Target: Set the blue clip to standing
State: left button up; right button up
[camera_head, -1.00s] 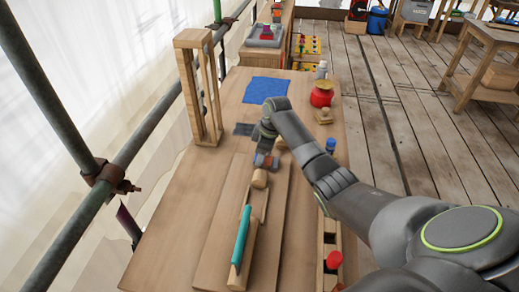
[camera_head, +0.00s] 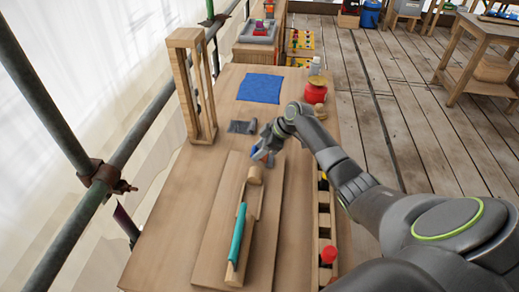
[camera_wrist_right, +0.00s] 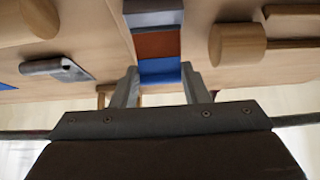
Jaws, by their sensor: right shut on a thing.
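My right gripper (camera_head: 266,150) is shut on the blue clip (camera_head: 258,154) over the far end of the wooden board on the bench. In the right wrist view the clip (camera_wrist_right: 160,70) shows as a short bar with blue, orange-brown and grey bands. Its blue end is between the two fingertips of the right gripper (camera_wrist_right: 160,84), and the grey end points away from them. In the head view the gripper covers most of the clip, so I cannot tell whether it touches the board. My left gripper is not in view.
A wooden cylinder (camera_head: 254,175) and a teal bar (camera_head: 237,232) lie on the board just nearer. A grey piece (camera_head: 241,127) and a blue cloth (camera_head: 260,88) lie beyond. A tall wooden frame (camera_head: 190,85) stands left, a red jar (camera_head: 316,92) right.

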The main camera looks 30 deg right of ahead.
jog(key=o, duration=1)
jog(key=shift+d+r, duration=0.1)
jog(key=shift+b+v, duration=1.35)
jog(key=shift+v, duration=7.25)
jog(key=shift+w+r, duration=0.1)
jog(key=shift+c, duration=0.5)
